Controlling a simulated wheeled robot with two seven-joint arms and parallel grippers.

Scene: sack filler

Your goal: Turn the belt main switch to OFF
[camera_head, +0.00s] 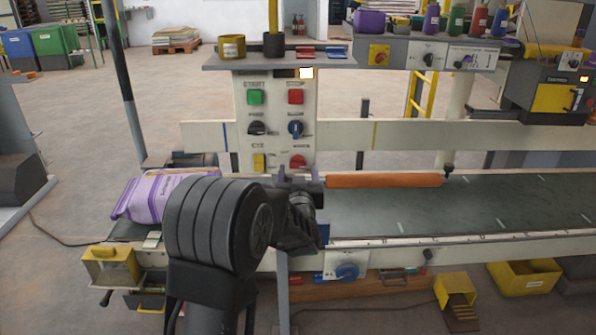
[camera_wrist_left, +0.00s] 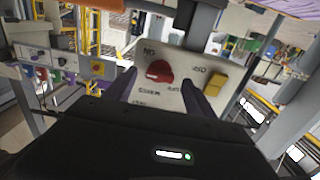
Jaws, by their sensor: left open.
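A red rotary knob (camera_head: 298,161) sits at the lower right of the upright cream control panel (camera_head: 275,113). Its labels are too small to read surely in the head view. My left gripper (camera_head: 298,177) is open just below and in front of this knob, fingers toward the panel. In the left wrist view the red knob (camera_wrist_left: 160,71) appears between the two open fingers of my left gripper (camera_wrist_left: 160,88), with nothing visibly gripped. Contact cannot be told. Lettering around the knob looks upside down there. My right gripper is not in view.
A yellow switch (camera_head: 259,161) is beside the red knob. Black (camera_head: 257,128) and blue (camera_head: 296,129) knobs and green (camera_head: 255,97) and red (camera_head: 296,97) buttons are above. An orange roller (camera_head: 384,180) and the belt (camera_head: 430,208) lie right; a purple sack (camera_head: 150,198) lies left.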

